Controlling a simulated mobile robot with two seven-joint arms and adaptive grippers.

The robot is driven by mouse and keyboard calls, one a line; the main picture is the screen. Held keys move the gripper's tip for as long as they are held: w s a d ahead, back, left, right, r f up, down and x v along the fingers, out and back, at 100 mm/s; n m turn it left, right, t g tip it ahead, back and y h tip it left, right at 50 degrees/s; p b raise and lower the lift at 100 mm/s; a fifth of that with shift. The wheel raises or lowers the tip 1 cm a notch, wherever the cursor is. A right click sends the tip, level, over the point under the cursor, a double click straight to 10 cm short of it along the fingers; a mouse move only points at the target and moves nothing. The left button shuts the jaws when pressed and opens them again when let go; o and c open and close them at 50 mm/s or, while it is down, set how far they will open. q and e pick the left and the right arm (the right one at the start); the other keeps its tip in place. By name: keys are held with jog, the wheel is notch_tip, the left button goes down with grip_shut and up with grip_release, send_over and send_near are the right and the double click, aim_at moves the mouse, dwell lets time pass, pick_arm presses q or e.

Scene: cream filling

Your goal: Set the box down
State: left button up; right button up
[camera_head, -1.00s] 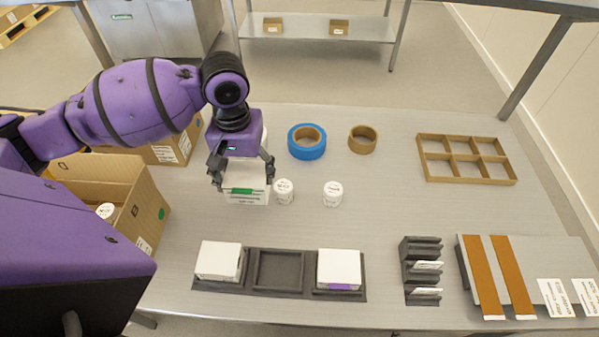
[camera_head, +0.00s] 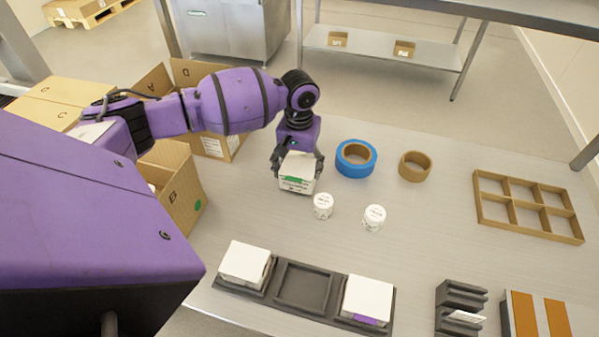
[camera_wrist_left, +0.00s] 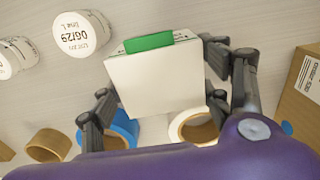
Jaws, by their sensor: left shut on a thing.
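My left gripper (camera_head: 297,165) is shut on a white box (camera_head: 298,171) with a green label, with one finger on each side. The box also shows between the fingers in the left wrist view (camera_wrist_left: 152,80). It is over the table's left part, behind two white jars; I cannot tell if it touches the table. A dark three-slot tray (camera_head: 303,287) lies at the front. Its left slot holds a white box (camera_head: 245,264) and its right slot a white box with a purple label (camera_head: 367,298). The middle slot is empty. My right gripper is not in view.
White jars (camera_head: 323,206) and (camera_head: 374,217) stand in front of the held box. A blue tape roll (camera_head: 356,158) and a brown roll (camera_head: 415,166) lie to its right. Cardboard boxes (camera_head: 184,196) stand at left, a divider (camera_head: 527,207) at right. A dark rack (camera_head: 460,307) stands front right.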

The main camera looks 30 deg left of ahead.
pick_arm(q)
jog(key=shift+f, duration=1.15)
jog(key=shift+f, duration=0.1)
jog(key=o, duration=1.1)
jog(key=shift+s, duration=0.1)
